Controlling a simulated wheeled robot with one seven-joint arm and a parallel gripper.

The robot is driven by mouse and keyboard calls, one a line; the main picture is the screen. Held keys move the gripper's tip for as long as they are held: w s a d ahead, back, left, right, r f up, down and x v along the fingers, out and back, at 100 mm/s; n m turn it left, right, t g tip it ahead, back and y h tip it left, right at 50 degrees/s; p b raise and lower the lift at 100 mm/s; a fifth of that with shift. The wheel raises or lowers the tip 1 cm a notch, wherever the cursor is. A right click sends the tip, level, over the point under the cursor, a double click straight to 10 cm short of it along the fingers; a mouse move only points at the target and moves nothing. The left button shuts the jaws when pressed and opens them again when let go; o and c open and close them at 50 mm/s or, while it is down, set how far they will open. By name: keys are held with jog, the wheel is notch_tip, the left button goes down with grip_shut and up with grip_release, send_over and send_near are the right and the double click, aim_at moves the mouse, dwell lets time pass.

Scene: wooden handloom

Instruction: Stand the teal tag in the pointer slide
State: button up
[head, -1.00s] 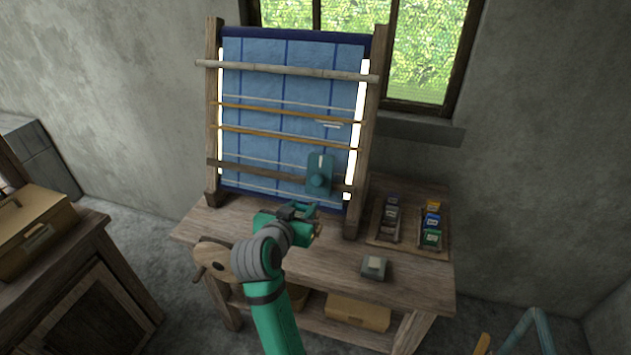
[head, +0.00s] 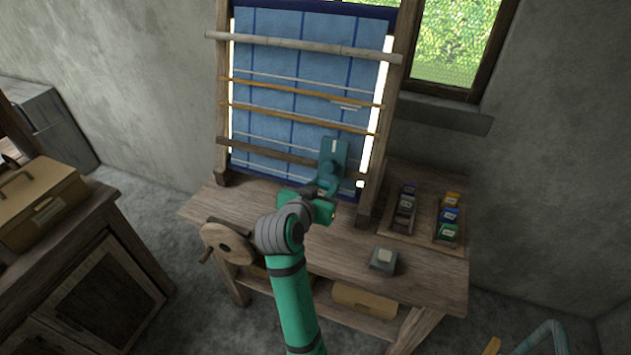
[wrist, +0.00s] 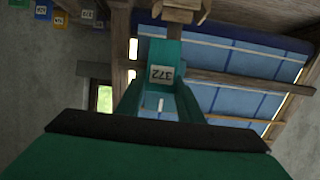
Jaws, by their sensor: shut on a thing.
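In the wrist view, my gripper (wrist: 160,88) is shut on the teal tag (wrist: 161,55), which has a white label reading 372.
The wooden loom (head: 222,110) carries blue cloth and several cross rods. A tray (head: 420,222) of coloured tags stands on the bench at right. A small grey block (head: 384,262) lies near the front edge. A wooden crank wheel (head: 228,244) is at left.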

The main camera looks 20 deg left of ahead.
jog(key=shift+s+a+f+y, duration=0.15)
jog(key=shift+a+f, duration=0.25)
jog(key=shift+f, duration=0.25)
jog(key=shift+w+a+f+y, duration=0.15)
jog(key=shift+a+f, duration=0.25)
jog(key=shift+f, duration=0.25)
jog(key=shift+d+f, duration=0.2)
jog(key=shift+f, duration=1.05)
jog(key=o, duration=1.1)
jog(key=shift+c, duration=0.2)
jog(key=shift+s, duration=0.1)
jog(key=v, duration=1)
jog(key=shift+s, duration=0.3)
jog(key=shift+a+r, duration=0.1)
jog(key=shift+a, duration=0.05)
